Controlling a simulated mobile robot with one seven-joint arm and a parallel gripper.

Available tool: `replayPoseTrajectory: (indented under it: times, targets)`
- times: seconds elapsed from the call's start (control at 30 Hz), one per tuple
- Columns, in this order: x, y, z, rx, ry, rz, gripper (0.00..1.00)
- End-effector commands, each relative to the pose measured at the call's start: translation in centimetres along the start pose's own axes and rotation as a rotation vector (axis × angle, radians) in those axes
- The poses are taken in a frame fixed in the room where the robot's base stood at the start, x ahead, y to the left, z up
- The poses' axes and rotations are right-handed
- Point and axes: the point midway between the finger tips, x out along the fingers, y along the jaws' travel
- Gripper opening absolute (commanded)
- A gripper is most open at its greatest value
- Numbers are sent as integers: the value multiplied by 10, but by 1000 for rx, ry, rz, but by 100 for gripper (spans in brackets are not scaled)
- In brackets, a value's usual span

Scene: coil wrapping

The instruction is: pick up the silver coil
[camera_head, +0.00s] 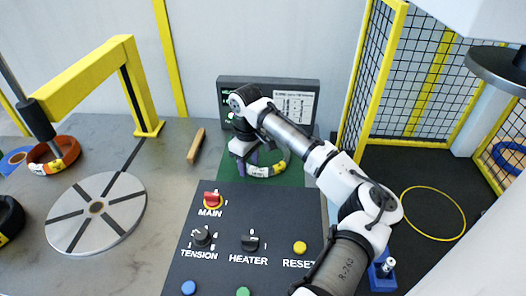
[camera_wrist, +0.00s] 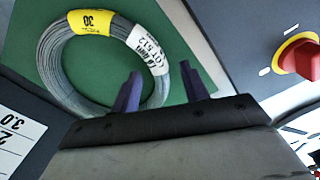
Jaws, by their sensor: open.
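The silver coil (camera_wrist: 55,70) lies flat on a green mat (camera_wrist: 200,32) in the wrist view. It is a grey wire ring with a yellow band marked 30 and a white label. My gripper (camera_wrist: 160,88) is open, with two purple fingers apart. One finger appears over the coil's opening and the other outside the ring by the white label, with the coil's rim between them in the picture. The height of the fingers above the mat is unclear. In the head view the coil (camera_head: 266,171) is partly hidden behind my gripper (camera_head: 250,157).
A control panel (camera_head: 228,231) with a red main switch (camera_head: 212,197) stands in front of the mat. A dark display board (camera_head: 268,82) stands behind it. A wooden-handled item (camera_head: 196,146), a round turntable (camera_head: 96,212) and an orange coil (camera_head: 54,155) are to the left.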

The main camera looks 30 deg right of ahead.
Motion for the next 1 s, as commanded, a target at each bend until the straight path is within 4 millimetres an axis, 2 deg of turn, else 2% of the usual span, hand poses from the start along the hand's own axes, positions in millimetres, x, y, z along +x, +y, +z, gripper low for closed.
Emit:
replayPoseTrajectory:
  times: [0.1,0.33,0.67,1.0]
  targets:
    - [8,0,0,0,0,-1,45]
    - [10,0,0,-1,1,0,44]
    - [9,0,0,-1,1,0,0]
    - [8,0,0,-1,3,2,0]
